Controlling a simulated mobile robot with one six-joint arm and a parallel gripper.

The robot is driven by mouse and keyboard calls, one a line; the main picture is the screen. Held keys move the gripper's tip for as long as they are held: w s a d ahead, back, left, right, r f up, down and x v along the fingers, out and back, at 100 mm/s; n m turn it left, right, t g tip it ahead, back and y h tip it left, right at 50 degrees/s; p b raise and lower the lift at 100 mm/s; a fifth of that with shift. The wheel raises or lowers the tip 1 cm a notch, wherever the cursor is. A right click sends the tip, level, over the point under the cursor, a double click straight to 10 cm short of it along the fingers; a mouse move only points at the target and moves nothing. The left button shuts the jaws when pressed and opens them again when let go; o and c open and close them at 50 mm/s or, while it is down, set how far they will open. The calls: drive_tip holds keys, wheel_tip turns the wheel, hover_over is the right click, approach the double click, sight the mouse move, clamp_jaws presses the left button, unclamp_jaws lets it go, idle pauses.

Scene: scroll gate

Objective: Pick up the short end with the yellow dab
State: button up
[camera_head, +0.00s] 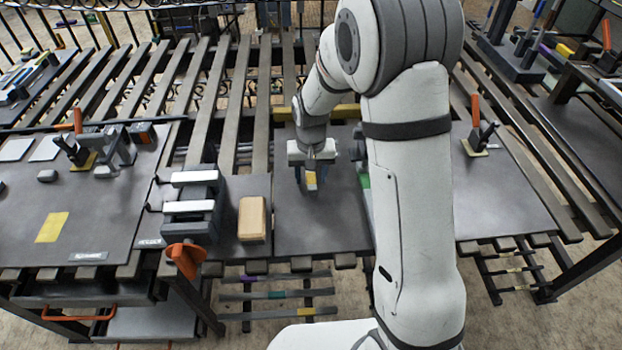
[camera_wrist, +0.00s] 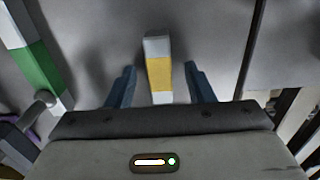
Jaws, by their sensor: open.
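The short end with the yellow dab (camera_wrist: 160,73) is a pale grey bar with a yellow band, seen in the wrist view between my two blue fingers. It also shows in the head view (camera_head: 311,179) on the dark plate, just below my gripper. My gripper (camera_wrist: 159,84) is open, with one finger on each side of the bar and a visible gap to each. In the head view my gripper (camera_head: 311,170) points down over the plate; its fingers are partly hidden. I cannot tell how far the fingertips are above the plate.
A bar with a green band (camera_wrist: 38,66) lies to the left in the wrist view. In the head view, a tan block (camera_head: 252,219) and a dark holder with white bars (camera_head: 193,205) stand left of my gripper. An orange-handled clamp (camera_head: 476,135) stands right. The plate's front is clear.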

drive_tip(key=shift+f, duration=0.25)
drive_tip(key=shift+c, duration=0.6)
clamp_jaws()
